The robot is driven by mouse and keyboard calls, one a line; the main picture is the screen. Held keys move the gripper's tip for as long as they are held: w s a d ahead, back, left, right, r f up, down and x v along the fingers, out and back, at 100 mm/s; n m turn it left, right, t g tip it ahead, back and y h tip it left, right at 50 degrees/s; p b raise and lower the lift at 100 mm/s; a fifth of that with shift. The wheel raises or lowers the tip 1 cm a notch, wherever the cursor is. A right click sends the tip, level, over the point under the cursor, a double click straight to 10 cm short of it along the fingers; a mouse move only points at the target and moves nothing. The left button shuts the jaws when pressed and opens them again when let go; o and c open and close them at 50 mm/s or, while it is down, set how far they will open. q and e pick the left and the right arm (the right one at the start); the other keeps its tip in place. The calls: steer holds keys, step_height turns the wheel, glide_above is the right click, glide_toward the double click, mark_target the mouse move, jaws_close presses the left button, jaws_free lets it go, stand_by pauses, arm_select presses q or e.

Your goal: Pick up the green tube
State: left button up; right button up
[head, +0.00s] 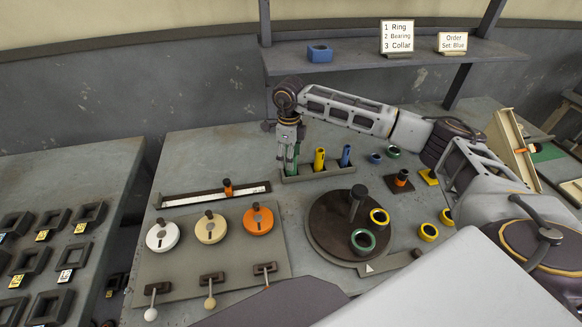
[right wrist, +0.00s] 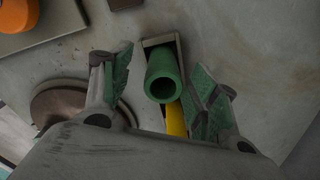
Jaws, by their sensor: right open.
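The green tube (right wrist: 163,77) stands in the left end of a grey rack (head: 318,173), with its hollow top facing the right wrist camera. In the head view my right gripper (head: 289,160) points down over that end and largely hides the tube. In the right wrist view my right gripper (right wrist: 160,64) is open, with one green-padded finger on each side of the tube. I see a gap on the left; the right finger looks closer, and contact cannot be told. My left gripper is not in view.
The rack also holds a yellow tube (head: 319,158) and a blue tube (head: 345,155). A dark turntable (head: 327,237) with a post and a green ring (head: 363,241) lies in front. A slider rail (head: 190,200) and a dial panel (head: 180,265) are at left. A shelf (head: 430,52) is behind.

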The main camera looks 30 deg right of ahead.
steer(key=shift+d+f, duration=0.1)
steer(key=shift+f, duration=0.45)
steer(key=shift+d+f+b, duration=0.1)
steer(key=shift+f+b, duration=0.3)
steer(key=shift+b, duration=0.05)
steer(key=shift+d+f+b, duration=0.15)
steer(key=shift+f+b, duration=0.2)
steer(key=shift+f, duration=0.4)
steer(key=shift+f+b, duration=0.45)
steer(key=shift+f, duration=0.45)
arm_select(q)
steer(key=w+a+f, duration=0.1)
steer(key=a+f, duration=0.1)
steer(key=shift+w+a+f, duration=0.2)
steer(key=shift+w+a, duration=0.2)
